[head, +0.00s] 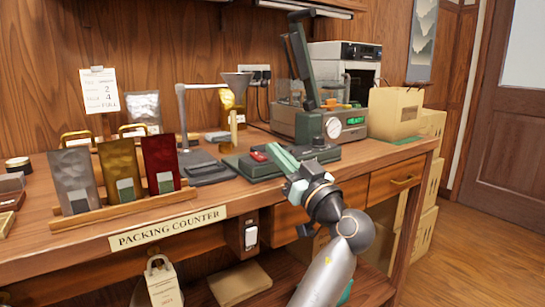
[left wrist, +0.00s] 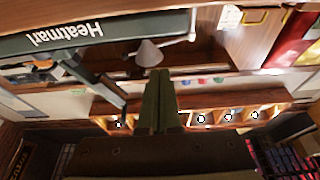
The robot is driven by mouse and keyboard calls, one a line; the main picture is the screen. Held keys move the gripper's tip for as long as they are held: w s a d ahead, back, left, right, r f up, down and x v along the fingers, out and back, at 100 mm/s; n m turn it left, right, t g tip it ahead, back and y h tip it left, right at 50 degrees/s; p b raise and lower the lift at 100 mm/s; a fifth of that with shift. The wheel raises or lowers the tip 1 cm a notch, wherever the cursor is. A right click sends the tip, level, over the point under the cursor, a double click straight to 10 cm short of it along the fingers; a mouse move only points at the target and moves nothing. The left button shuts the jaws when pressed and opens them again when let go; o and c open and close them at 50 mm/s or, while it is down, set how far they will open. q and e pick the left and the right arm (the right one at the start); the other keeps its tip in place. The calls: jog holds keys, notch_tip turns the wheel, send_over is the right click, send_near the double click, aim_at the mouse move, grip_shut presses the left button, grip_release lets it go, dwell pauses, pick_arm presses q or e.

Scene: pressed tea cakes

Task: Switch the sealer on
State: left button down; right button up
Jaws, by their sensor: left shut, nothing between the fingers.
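The sealer is a low, dark green bar-shaped unit (head: 240,167) lying on the counter, with a small red switch-like part (head: 258,156) on its top. Whether that part is on or off is too small to tell. A dark green body lettered "Heatmark" (left wrist: 60,37) shows upside down in the left wrist view. My left gripper (head: 273,150) is shut and empty, its green fingers pointing up-left just right of the red part. I cannot tell whether they touch it. The shut fingers also show in the left wrist view (left wrist: 161,75). My right gripper is not in view.
A machine with a gauge and lit green display (head: 345,123) stands behind, its lid raised. A paper bag (head: 396,112) is to its right. A wooden rack (head: 125,209) of three pouches stands at left. A grey scale-like device (head: 200,168) sits left of the sealer.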

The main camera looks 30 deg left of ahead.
pick_arm(q)
jog(key=f+b+v, duration=0.1)
jog(key=b+v, duration=0.2)
jog(key=v, duration=0.3)
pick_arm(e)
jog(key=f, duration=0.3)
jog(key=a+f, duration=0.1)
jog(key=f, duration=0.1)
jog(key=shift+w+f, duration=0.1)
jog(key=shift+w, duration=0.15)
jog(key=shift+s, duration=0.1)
